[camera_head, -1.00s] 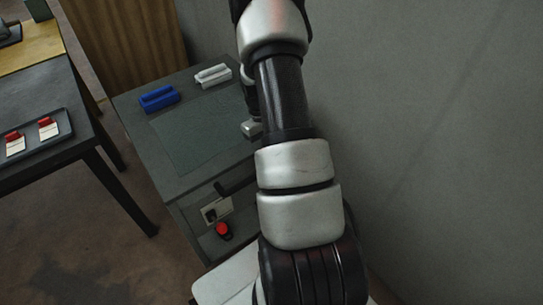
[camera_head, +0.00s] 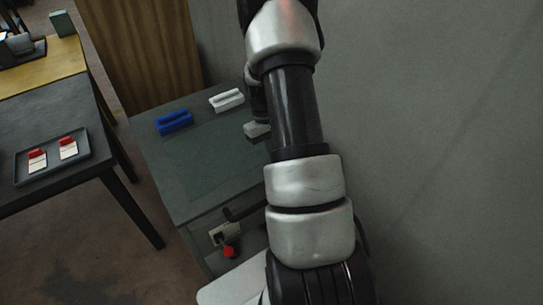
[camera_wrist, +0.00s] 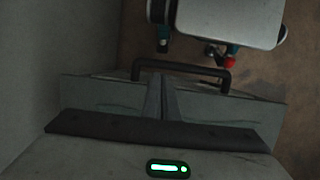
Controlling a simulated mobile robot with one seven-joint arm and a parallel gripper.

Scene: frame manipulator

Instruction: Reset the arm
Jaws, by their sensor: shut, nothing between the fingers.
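My arm reaches up the middle of the head view and hides part of the grey cabinet (camera_head: 190,190). My gripper shows in the wrist view (camera_wrist: 165,82), where its fingers are together with nothing held between them. In the head view my gripper is mostly hidden behind the arm. A dark handle (camera_wrist: 180,66) lies just beyond the fingers in the wrist view. I cannot tell whether they touch.
A blue block (camera_head: 174,123) and a white block (camera_head: 226,100) lie on the cabinet. A dark table (camera_head: 50,115) at left holds a tray (camera_head: 52,174) with red-and-white items. A grey wall (camera_head: 440,150) stands at right.

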